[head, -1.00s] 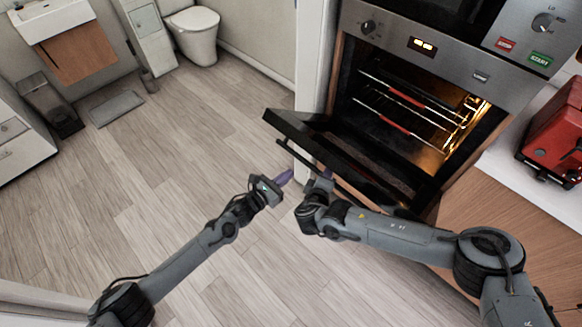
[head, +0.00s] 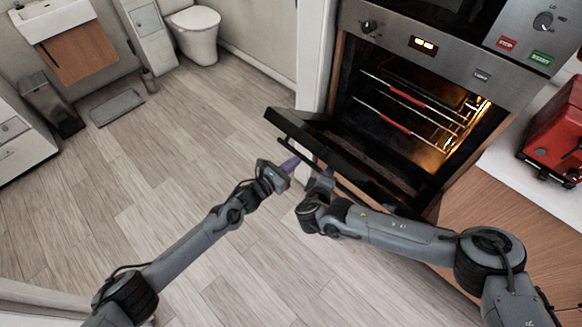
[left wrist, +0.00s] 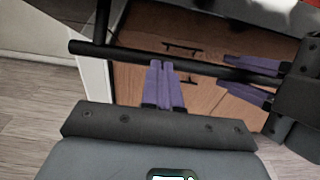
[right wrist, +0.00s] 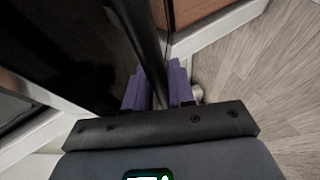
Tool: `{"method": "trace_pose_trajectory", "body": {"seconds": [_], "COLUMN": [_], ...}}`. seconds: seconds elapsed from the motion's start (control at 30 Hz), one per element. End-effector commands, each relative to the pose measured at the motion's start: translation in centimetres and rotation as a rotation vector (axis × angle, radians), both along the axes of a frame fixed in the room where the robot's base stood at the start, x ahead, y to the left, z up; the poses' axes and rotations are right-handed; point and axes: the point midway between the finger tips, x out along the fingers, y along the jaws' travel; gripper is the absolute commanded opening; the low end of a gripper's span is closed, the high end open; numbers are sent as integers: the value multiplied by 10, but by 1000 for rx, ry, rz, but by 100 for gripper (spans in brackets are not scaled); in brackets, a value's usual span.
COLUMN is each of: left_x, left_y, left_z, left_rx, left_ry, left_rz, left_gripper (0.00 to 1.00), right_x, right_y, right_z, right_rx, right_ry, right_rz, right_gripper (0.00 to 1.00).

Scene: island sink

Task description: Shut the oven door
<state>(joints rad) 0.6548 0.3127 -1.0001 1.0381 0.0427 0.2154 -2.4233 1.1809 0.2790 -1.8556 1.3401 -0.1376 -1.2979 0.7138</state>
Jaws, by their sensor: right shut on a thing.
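The oven door (head: 350,160) is partly open, hinged low and tilted out from the lit oven (head: 415,105). A dark bar handle (head: 300,150) runs along its outer side and also crosses the left wrist view (left wrist: 120,50). My right gripper (head: 326,174) is shut on this handle; in the right wrist view its purple fingers (right wrist: 157,85) lie on either side of the bar. My left gripper (head: 292,163) is by the handle's left part. In the left wrist view its purple fingers (left wrist: 163,66) are together, with tips at the bar; contact is unclear.
Inside the oven are wire racks with red front strips (head: 405,95). A red appliance (head: 555,135) stands on the white counter (head: 510,165) at right. A white wall edge (head: 315,60) is left of the oven. Open wooden floor (head: 170,150) lies to the left.

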Motion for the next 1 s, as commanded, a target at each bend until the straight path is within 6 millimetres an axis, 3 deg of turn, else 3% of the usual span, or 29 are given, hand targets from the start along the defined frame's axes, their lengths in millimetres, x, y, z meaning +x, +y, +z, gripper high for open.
{"method": "trace_pose_trajectory", "body": {"seconds": [0.03, 0.23, 0.27, 0.4, 0.77, 1.0], "left_x": [4, 6, 6, 6, 5, 5], "left_y": [-4, -6, -7, -8, -8, -8], "left_z": [13, 18, 19, 20, 20, 19], "left_rx": [-12, -19, -20, -23, -22, -21], "left_ry": [-17, -24, -25, -27, -27, -26], "left_rz": [-1, -2, -2, -3, -5, -4], "left_gripper": [0, 0, 0, 0, 0, 0], "right_x": [-4, -6, -6, -7, -10, -35], "right_y": [3, 5, 6, 6, 7, 14], "right_z": [-4, -6, -6, -7, -5, 6], "right_rx": [0, 1, 1, 1, 2, 3], "right_ry": [8, 12, 13, 14, 15, 16], "right_rz": [8, 14, 14, 15, 17, 19], "right_gripper": [0, 0, 25, 44, 44, 44]}}
